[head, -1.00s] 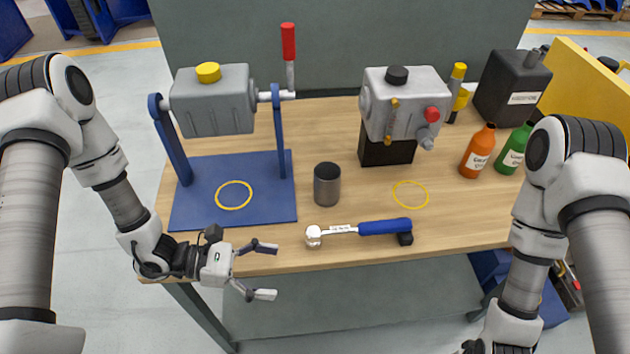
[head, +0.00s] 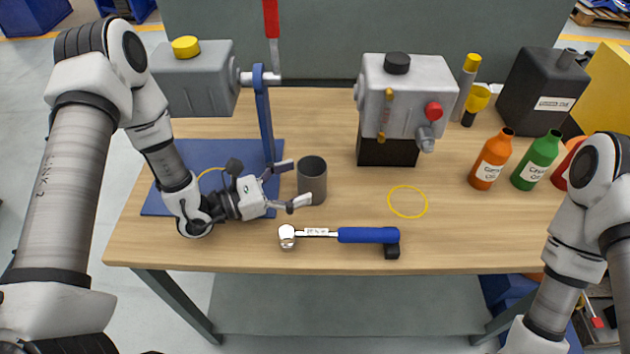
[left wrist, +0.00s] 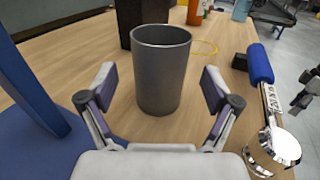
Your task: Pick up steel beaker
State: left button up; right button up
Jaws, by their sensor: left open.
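The steel beaker (head: 313,181) is a dark grey open-topped cylinder standing upright on the wooden workbench. My left gripper (head: 297,184) is open, low over the bench just left of the beaker, with its fingers pointing at it. In the left wrist view the beaker (left wrist: 161,72) stands ahead, centred between the two spread fingertips (left wrist: 160,84) and a little beyond them. Neither finger visibly touches it. My right gripper is outside the head view; only part of my right arm shows.
A torque wrench (head: 345,235) with a blue handle lies in front of the beaker. A blue fixture (head: 262,130) with a grey block stands behind my left gripper. A grey machine unit (head: 400,95) stands behind right. Orange (head: 491,160) and green (head: 538,160) bottles stand right.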

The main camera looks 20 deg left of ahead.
aim_at(299, 179)
pick_arm(q)
jog(key=x, duration=0.4)
jog(key=shift+s, duration=0.1)
jog(key=c, duration=1.3)
jog(key=shift+r, duration=0.2)
